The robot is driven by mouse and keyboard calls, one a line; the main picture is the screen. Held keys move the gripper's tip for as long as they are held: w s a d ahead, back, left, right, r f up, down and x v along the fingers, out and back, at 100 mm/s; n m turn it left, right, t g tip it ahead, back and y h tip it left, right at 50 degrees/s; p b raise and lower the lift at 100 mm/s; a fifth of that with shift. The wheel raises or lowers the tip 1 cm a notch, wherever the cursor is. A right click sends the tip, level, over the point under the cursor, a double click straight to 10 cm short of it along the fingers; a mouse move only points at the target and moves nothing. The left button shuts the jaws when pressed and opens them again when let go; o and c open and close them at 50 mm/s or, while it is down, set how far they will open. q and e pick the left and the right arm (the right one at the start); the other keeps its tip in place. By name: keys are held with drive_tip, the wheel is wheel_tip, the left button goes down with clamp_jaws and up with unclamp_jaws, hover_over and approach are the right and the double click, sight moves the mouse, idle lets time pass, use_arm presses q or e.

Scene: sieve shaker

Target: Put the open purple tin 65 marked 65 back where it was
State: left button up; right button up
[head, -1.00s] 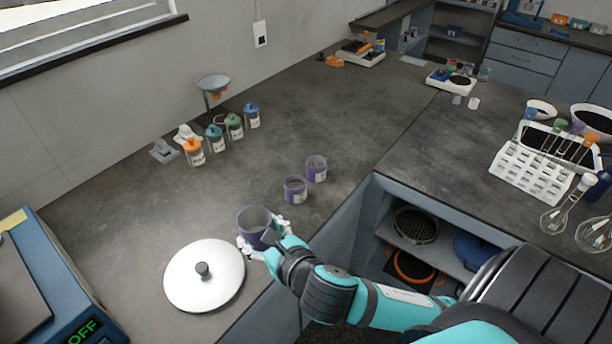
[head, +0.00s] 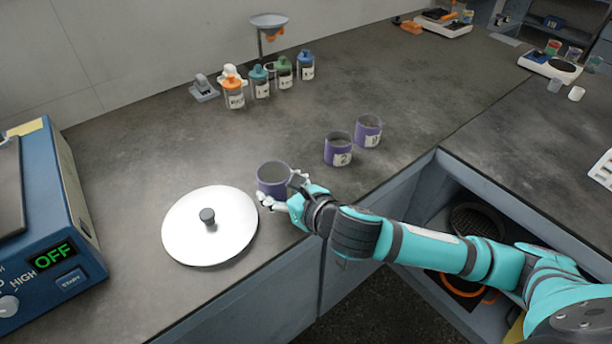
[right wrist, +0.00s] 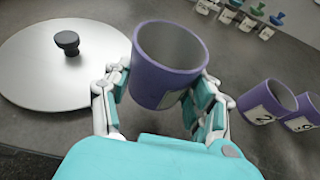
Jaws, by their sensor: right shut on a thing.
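A purple tin (head: 272,181), open at the top, is upright between the fingers of my right gripper (head: 284,199). In the right wrist view the gripper (right wrist: 163,98) is shut around the sides of the tin (right wrist: 165,75), which looks empty inside; its label is mostly hidden, so its number cannot be read. I cannot tell whether its base touches the bench. Two other open purple tins stand to the right: one marked 2 (head: 338,150) and one behind it (head: 368,131) whose mark is too small to read surely. My left gripper is not in view.
A round lid with a black knob (head: 210,228) lies left of the held tin. A blue device reading OFF (head: 45,230) stands at the far left. Several capped jars (head: 284,73) and a funnel stand (head: 270,22) are behind. The bench middle is clear.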

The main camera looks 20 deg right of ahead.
drive_tip(key=w+d, duration=0.4)
drive_tip(key=d, duration=0.1)
drive_tip(key=w+d+f, duration=0.1)
drive_tip(key=w+d, duration=0.2)
drive_tip(key=shift+w+f, duration=0.1)
drive_tip(key=shift+f, duration=1.65)
drive_tip(key=o, duration=1.2)
drive_tip(key=shift+f, duration=0.1)
drive_tip(key=shift+s+d+r, duration=0.1)
drive_tip(key=shift+s+r, duration=0.1)
drive_tip(key=v, duration=1.1)
drive_tip(key=shift+s+d+r, duration=0.1)
drive_tip(key=shift+s, duration=0.2)
